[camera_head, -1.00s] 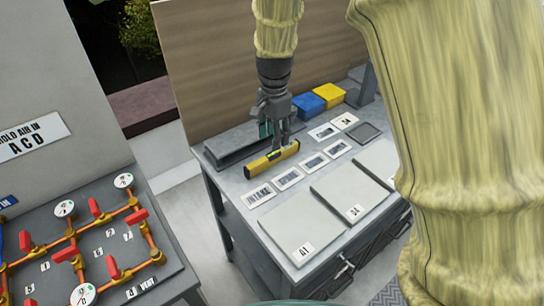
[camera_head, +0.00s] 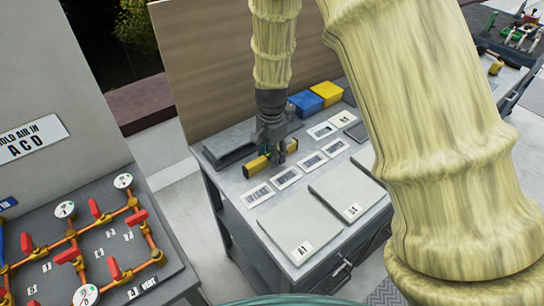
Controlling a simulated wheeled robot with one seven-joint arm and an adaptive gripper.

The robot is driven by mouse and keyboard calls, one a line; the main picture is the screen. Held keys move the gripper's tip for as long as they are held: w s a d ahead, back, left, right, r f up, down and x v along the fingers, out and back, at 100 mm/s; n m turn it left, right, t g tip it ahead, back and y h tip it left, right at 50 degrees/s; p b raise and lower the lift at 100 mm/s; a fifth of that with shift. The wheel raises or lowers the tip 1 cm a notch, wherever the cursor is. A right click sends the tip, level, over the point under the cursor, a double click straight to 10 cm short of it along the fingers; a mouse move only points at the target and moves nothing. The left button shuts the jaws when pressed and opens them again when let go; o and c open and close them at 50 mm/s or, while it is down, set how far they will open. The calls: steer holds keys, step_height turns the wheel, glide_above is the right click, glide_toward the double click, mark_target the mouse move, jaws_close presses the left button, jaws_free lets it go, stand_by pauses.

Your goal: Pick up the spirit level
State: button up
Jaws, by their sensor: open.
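The yellow spirit level (camera_head: 257,166) lies on the grey workbench top (camera_head: 232,186), near its back left part. My gripper (camera_head: 272,158) points down over the level, with its fingers low around the level's middle and right part. The jaws are open. The fingers hide part of the level, and I cannot tell whether they touch it.
Blue (camera_head: 304,103) and yellow (camera_head: 327,92) boxes stand behind the level. Several labelled cards (camera_head: 287,177) and two pale flat panels (camera_head: 302,227) lie in front and right. A pipe board with red valves (camera_head: 75,250) is at left. My sleeved arm covers the right side.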

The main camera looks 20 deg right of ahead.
steer(key=shift+w, duration=0.1)
steer(key=shift+c, duration=0.4)
jaws_close()
